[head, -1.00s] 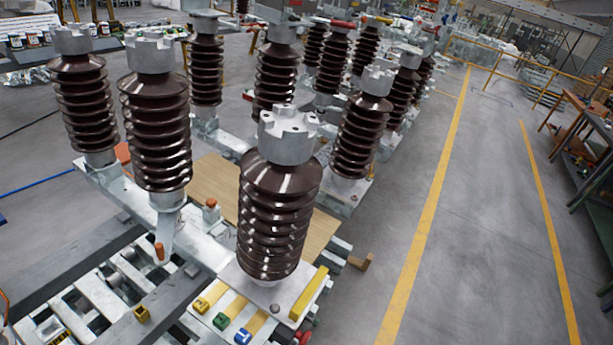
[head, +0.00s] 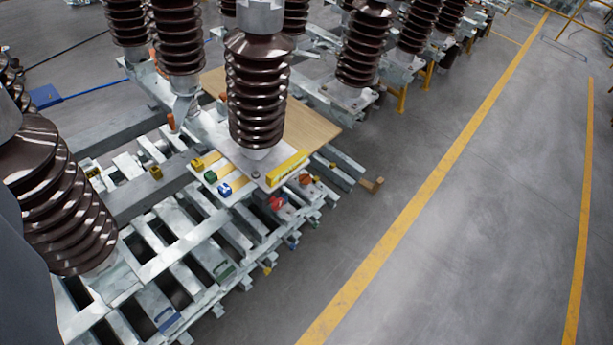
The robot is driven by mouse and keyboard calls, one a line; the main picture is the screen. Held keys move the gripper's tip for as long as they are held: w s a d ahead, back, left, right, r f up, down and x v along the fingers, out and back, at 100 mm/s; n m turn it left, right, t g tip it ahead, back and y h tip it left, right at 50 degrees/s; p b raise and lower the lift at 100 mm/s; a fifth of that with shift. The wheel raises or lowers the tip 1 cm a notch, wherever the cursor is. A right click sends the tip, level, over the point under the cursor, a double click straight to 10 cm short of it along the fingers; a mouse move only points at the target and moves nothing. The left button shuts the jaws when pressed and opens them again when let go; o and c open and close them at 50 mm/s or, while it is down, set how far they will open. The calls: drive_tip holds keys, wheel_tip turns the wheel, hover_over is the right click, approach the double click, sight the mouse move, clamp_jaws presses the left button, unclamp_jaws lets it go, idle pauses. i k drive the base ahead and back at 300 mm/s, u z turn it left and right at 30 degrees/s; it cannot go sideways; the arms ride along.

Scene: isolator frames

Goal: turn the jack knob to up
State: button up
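I cannot tell which part is the jack knob. Small coloured blocks sit in a row on the pale plate (head: 243,186) at the foot of the centre insulator (head: 258,95): a yellow block (head: 198,165), a green block (head: 210,177) and a blue block (head: 225,189). A yellow bar (head: 287,169) lies along the plate's right edge. Below that edge are a red part (head: 277,203) and an orange part (head: 305,180), too small to read their position. An orange-tipped lever (head: 171,122) stands left of the insulator. My gripper is not in view.
Slatted metal frames (head: 150,265) fill the lower left. A large brown insulator (head: 55,200) stands close at the left edge. A wooden board (head: 310,125) lies behind the centre insulator. Grey floor (head: 440,230) with a yellow line (head: 400,220) is clear on the right.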

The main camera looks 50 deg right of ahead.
sight(277, 203)
drive_tip(key=k, duration=1.2)
drive_tip(key=z, duration=0.85)
drive_tip(key=i, duration=1)
drive_tip(key=u, duration=0.1)
